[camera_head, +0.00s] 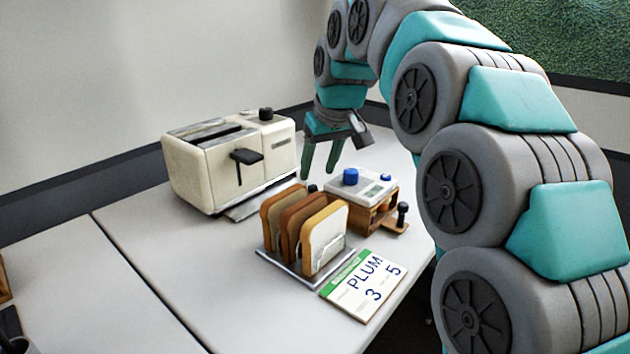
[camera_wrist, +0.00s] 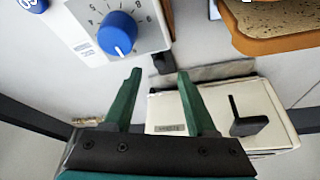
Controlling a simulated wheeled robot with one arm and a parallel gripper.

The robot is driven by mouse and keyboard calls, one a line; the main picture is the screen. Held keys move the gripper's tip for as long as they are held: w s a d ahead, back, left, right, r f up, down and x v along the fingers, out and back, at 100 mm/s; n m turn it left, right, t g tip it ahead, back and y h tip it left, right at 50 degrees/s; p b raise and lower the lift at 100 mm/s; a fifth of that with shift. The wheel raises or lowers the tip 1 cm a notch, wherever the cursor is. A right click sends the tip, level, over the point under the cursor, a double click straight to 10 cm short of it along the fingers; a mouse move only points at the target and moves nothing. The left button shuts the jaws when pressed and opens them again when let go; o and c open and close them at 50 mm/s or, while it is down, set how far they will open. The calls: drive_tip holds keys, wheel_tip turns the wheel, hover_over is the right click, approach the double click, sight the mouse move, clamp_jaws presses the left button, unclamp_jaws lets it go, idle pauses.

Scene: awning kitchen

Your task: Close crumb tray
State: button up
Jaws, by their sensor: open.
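The cream toaster (camera_head: 208,172) stands on the counter at the back, with a black lever on its front. Its crumb tray (camera_head: 248,207) is a thin grey metal plate sticking out from under the front edge. In the wrist view the toaster (camera_wrist: 275,110) shows behind my fingers, with the grey tray (camera_wrist: 215,72) along its near edge. My gripper (camera_head: 318,173) is open and empty, pointing down right of the toaster. In the wrist view the gripper (camera_wrist: 157,74) has its green fingers spread. It appears apart from the tray, whose extent partly hides behind a finger.
A rack of bread slices (camera_head: 300,235) stands in front of the toaster. A white device with a blue knob (camera_head: 350,177) stands right of it, close to my gripper. A PLUM card (camera_head: 362,285) lies at the counter's front edge. The left counter is mostly clear.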

sight(313, 187)
drive_tip(key=x, duration=0.4)
drive_tip(key=shift+f, duration=0.3)
clamp_jaws()
idle(1.1)
